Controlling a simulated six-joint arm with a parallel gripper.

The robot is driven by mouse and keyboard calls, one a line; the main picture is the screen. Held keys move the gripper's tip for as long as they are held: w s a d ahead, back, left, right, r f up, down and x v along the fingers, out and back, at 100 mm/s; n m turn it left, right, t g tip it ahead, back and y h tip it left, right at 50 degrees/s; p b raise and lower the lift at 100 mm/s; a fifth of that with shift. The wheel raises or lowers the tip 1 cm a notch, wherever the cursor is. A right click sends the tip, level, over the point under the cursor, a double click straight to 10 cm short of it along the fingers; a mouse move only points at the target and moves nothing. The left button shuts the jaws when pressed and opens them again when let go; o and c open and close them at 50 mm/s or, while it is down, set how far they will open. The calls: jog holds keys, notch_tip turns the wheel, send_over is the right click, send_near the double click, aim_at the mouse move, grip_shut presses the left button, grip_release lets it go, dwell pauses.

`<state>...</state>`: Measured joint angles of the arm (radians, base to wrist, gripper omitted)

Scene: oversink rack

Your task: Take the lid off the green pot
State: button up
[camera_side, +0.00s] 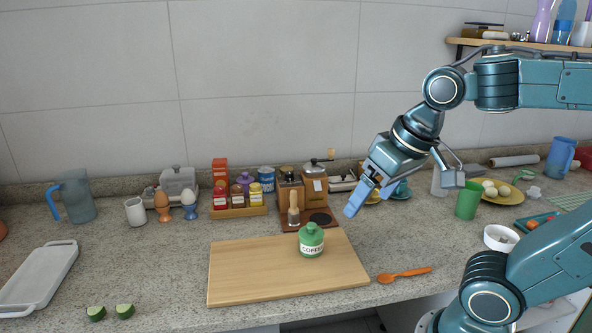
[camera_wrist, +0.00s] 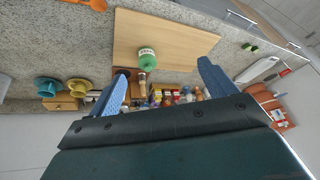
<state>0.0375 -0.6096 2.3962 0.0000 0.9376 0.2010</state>
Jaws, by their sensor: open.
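The green pot (camera_side: 311,243) is a small jar with a white label reading COFFEE. It stands upright on the wooden board (camera_side: 240,272). Its green lid (camera_side: 311,228) with a knob sits on top. The pot also shows in the wrist view (camera_wrist: 147,62), above the gap between my fingers. My gripper (camera_side: 405,196) is open and empty, with its blue fingers spread wide. It is in the air above and to the right of the pot, well apart from it. In the wrist view my gripper's two fingers (camera_wrist: 160,82) show at left and right.
A wooden coffee grinder (camera_side: 315,186) and a rack of small jars (camera_side: 238,203) stand behind the board. An orange spoon (camera_side: 404,275) lies right of it. The board's left part is clear.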

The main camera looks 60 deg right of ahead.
jog(key=w+d+m+g, duration=0.2)
jog(key=w+d+m, duration=0.1)
jog(key=w+m, duration=0.5)
jog(key=m+g, duration=0.3)
jog(key=m, duration=0.4)
send_over(312, 224)
jog(key=shift+f, duration=2.05)
jog(key=shift+f, duration=4.3)
jog(key=shift+f, duration=0.1)
jog(key=shift+f, duration=2.5)
